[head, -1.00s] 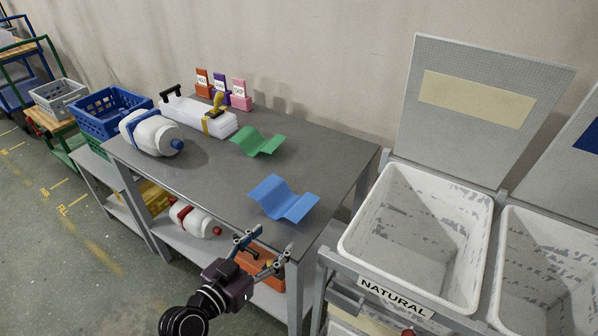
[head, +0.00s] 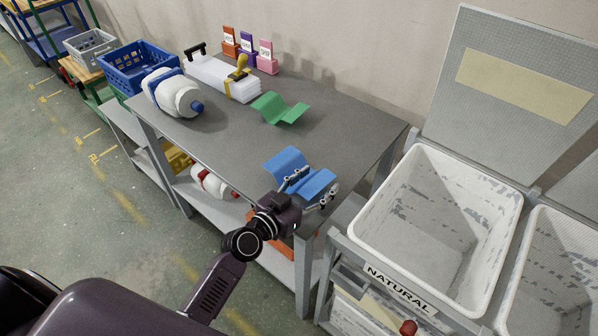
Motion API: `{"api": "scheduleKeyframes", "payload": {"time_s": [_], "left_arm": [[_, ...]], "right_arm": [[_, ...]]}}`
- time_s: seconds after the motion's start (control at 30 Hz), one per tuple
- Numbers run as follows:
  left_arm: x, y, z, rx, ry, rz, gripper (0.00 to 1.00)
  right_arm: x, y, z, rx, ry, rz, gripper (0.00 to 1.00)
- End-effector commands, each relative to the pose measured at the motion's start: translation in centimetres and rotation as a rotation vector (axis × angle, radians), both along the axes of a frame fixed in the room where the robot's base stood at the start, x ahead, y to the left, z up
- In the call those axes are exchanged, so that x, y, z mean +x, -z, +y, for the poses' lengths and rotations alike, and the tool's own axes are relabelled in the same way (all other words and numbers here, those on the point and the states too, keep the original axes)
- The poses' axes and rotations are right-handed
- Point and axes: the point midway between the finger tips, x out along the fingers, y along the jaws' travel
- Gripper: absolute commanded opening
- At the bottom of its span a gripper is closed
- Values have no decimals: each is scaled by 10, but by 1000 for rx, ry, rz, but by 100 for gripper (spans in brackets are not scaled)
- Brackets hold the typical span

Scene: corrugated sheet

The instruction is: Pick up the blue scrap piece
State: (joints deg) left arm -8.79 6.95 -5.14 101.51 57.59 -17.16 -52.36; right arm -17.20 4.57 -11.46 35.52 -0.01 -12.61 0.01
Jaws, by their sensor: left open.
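The blue scrap piece (head: 289,160) is a wavy bent sheet lying on the grey table (head: 225,143) near its front right edge. My left gripper (head: 316,184) is open, with its two fingers over the near part of the blue piece in the picture. The fingers and wrist hide part of its near side. I cannot tell whether the fingers touch it. A similar green wavy piece (head: 279,108) lies farther back on the table. My right gripper does not show.
A blue crate (head: 137,67) is beyond. A white bin labelled NATURAL (head: 433,222) stands to the right. The table's middle is clear.

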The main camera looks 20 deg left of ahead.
Motion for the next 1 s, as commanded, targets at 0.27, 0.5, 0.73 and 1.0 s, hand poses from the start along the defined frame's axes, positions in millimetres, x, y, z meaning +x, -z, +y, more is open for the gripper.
{"api": "scheduleKeyframes", "payload": {"time_s": [0.27,0.5,0.73,1.0], "left_arm": [[2,1,-1,0,1,1,57],[2,1,-1,0,1,1,30],[2,1,-1,-1,1,1,14],[2,-5,-2,-3,2,2,14]], "right_arm": [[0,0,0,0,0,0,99],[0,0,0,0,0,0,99],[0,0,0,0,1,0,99],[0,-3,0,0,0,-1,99]]}}
